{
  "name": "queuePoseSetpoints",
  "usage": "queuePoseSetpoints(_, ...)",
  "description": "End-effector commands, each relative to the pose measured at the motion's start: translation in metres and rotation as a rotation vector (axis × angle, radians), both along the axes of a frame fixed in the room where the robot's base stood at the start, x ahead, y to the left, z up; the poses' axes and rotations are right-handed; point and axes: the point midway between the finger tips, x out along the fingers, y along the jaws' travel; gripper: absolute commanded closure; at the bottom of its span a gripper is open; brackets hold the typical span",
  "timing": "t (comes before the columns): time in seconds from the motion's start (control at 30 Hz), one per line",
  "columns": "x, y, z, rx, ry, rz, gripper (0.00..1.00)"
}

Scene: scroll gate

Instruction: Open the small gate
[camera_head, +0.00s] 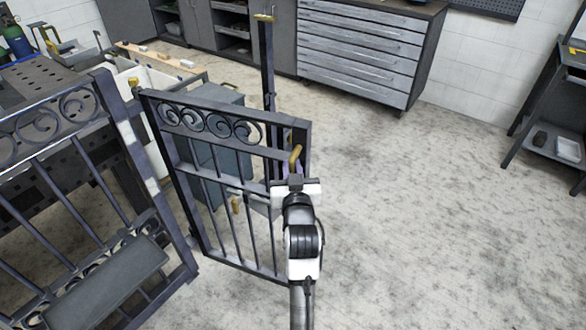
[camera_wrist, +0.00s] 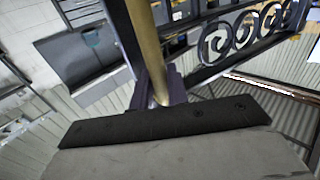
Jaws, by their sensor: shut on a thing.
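The small gate (camera_head: 222,145) is a dark metal leaf with scrollwork along its top and upright bars below. It stands swung out at an angle from the fixed fence panel (camera_head: 105,85) on the left, with a gap between its free edge and the dark post (camera_head: 268,65) behind. A brass handle (camera_head: 296,156) is at its right edge. My gripper (camera_head: 294,180) is at that handle, shut on it. In the wrist view the brass bar (camera_wrist: 146,45) runs down between the fingers (camera_wrist: 165,92), and the gate's scrollwork (camera_wrist: 235,35) shows to the right. The fingertips are partly hidden.
A grey drawer cabinet (camera_head: 362,45) stands at the back, and a dark workbench (camera_head: 560,100) at the right. Grey boxes (camera_head: 215,115) and a wooden-topped bench (camera_head: 155,55) are behind the gate. The floor (camera_head: 430,220) to the right is clear.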

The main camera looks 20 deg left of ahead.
Motion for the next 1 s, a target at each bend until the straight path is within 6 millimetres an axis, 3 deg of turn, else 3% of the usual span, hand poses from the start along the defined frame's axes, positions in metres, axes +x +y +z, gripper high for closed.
queuePoseSetpoints(0.1,-0.002,0.006,0.001,0.003,-0.001,0.013,1.00)
queuePoseSetpoints(0.13,-0.002,0.006,0.001,0.003,-0.001,0.014,0.81)
queuePoseSetpoints(0.27,-0.002,0.005,0.001,0.003,-0.001,0.011,0.66)
queuePoseSetpoints(0.6,-0.005,0.000,-0.001,0.002,-0.001,0.004,0.66)
queuePoseSetpoints(1.0,-0.060,-0.023,-0.002,0.003,-0.001,0.008,0.66)
